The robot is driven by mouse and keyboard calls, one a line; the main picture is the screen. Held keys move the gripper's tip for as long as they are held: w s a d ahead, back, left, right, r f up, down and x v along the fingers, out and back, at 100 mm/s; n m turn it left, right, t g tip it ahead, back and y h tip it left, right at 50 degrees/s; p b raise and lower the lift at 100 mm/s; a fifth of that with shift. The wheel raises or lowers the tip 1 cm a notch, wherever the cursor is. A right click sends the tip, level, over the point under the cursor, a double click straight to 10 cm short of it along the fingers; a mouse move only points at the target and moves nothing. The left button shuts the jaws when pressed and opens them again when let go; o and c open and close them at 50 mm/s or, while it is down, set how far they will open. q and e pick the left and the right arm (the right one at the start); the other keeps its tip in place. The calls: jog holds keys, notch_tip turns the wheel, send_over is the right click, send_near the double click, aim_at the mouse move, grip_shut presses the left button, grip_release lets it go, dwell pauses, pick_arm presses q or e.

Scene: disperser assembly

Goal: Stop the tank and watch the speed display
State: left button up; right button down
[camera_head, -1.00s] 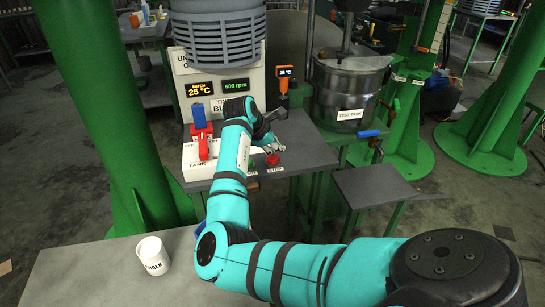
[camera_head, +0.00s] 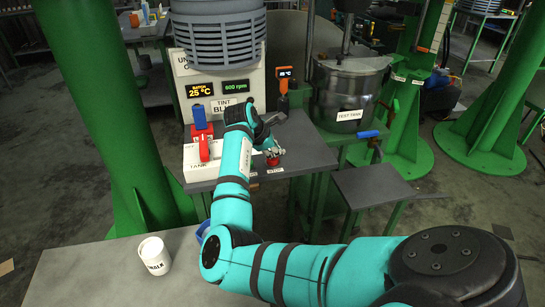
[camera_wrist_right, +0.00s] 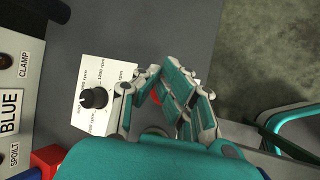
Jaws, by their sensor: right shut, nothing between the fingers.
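The speed display (camera_head: 235,87) on the panel is lit green and appears to read 600 rpm. The yellow batch display (camera_head: 199,90) beside it reads 25 °C. The red stop button (camera_head: 273,162) sits on the bench's front edge above a STOP label. My right gripper (camera_head: 272,151) is shut and empty, with its fingertips at the button, partly covering it; I cannot tell whether it is pressed. In the right wrist view the shut fingers (camera_wrist_right: 176,96) leave only a sliver of red button (camera_wrist_right: 155,101) visible. The metal test tank (camera_head: 350,92) stands to the right. My left gripper is out of view.
A black speed dial (camera_wrist_right: 94,98) sits on a white rpm scale beside the fingers. A white mug (camera_head: 153,256) stands on the near table. A grey stool (camera_head: 373,186) is at right.

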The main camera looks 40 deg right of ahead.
aim_at(275, 158)
jog(key=shift+f, duration=1)
dwell(1.0)
jog(key=shift+r, duration=0.1)
jog(key=shift+r+p, duration=1.3)
jog(key=shift+p, duration=0.6)
notch_tip(275, 158, up, 5)
jog(key=p, duration=0.7)
